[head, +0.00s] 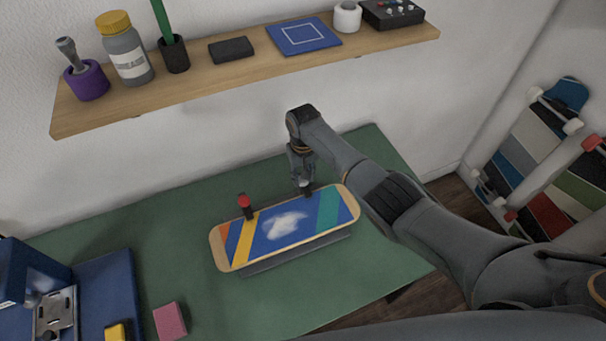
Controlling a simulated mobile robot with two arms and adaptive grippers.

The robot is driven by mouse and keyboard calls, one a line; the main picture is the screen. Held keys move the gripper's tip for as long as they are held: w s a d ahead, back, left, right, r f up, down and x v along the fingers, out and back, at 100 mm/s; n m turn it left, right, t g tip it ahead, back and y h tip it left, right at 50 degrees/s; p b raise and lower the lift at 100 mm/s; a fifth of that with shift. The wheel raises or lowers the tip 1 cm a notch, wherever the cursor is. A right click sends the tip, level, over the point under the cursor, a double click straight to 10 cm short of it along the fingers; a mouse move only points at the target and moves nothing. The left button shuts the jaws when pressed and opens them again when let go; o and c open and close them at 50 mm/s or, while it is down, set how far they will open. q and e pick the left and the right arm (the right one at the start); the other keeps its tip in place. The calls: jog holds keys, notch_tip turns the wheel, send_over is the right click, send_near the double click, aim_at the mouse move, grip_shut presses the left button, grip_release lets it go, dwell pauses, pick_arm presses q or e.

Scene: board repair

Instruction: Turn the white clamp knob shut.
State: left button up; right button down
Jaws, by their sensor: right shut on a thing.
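A skateboard deck (283,228) with coloured stripes and a white patch lies on a dark holder on the green bench. A clamp with a red knob (243,200) stands at its back edge, left of the middle. My right gripper (304,184) points down at the second clamp, at the deck's back edge further right. It is shut on that clamp's knob, the white one, which the fingers mostly hide. How far the knob is turned cannot be seen. My left gripper is out of view.
A wooden shelf (215,82) with jars, cups and small items runs along the wall above the bench. A blue machine (28,275), a pink block (169,321) and a yellow block (116,332) are at front left. Skateboards hang at right.

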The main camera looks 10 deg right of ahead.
jog(key=c, duration=1)
grip_release()
jog(key=shift+r, duration=0.1)
notch_tip(320, 180, up, 7)
jog(key=shift+r, duration=0.2)
